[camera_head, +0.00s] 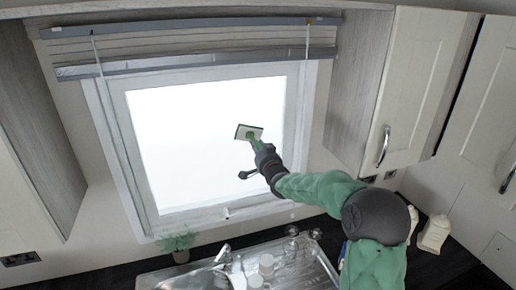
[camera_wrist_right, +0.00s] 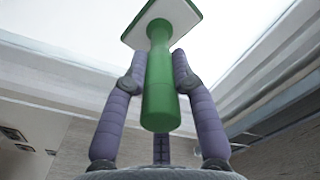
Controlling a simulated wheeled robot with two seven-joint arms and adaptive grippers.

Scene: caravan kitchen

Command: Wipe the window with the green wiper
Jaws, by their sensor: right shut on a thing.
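The green wiper (camera_head: 248,132) has a flat white-and-green head and a green handle. In the head view its head appears in front of the bright window (camera_head: 190,125), right of the pane's middle. I cannot tell whether it touches the glass. My right gripper (camera_head: 257,147) is shut on the handle. In the right wrist view the fingers (camera_wrist_right: 158,80) press the green handle of the wiper (camera_wrist_right: 160,95) from both sides, with the head at the top. My left gripper is not in view.
A raised pleated blind (camera_head: 190,42) hangs above the window. Cupboards flank it, the right one (camera_head: 415,90) close to my arm. Below are a sink (camera_head: 165,280), a tap (camera_head: 222,254), cups (camera_head: 266,262) and a plant (camera_head: 178,242). The pane's left side is clear.

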